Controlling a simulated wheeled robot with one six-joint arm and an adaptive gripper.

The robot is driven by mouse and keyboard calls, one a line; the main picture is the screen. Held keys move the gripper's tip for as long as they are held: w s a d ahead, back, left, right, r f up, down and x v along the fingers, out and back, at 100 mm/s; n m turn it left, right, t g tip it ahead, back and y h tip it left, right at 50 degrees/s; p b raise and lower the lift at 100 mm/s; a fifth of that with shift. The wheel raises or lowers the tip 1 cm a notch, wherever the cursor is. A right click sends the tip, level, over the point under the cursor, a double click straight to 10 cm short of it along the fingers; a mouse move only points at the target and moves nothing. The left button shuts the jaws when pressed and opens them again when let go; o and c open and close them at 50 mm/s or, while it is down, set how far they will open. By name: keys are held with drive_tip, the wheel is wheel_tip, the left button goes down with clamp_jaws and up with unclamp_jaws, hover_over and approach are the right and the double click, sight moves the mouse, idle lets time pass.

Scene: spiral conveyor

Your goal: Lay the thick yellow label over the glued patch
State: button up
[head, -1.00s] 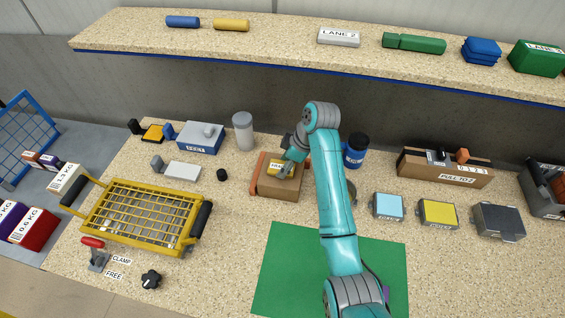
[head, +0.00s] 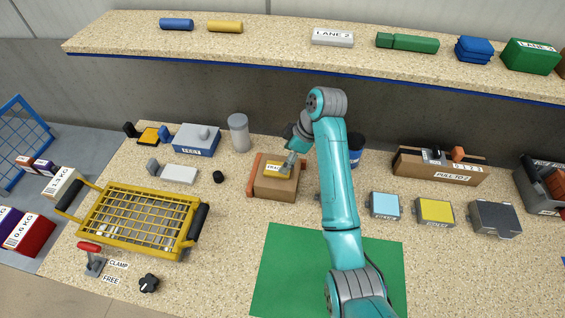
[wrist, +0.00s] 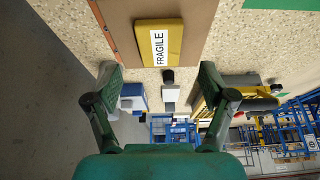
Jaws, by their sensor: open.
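The thick yellow label (head: 272,169), with a white strip reading FRAGILE, lies flat on top of a brown carton (head: 270,189) in the middle of the bench. In the wrist view the yellow label (wrist: 174,44) rests on the carton's top (wrist: 205,22), near one edge. No glue shows around it; whether a glued patch lies beneath it is hidden. My gripper (head: 288,163) is at the label's right side in the head view. In the wrist view my gripper (wrist: 160,76) is open, its fingers wide apart with nothing between them and the label beyond.
A reddish-brown bar (head: 253,175) stands along the carton's left side. A grey cylinder (head: 238,133) and a blue container (head: 356,150) stand behind. A yellow wire basket (head: 130,215) is at left. A green mat (head: 285,270) lies clear in front.

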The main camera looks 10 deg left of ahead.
drive_tip(key=shift+v, duration=1.35)
drive_tip(key=shift+s, duration=0.1)
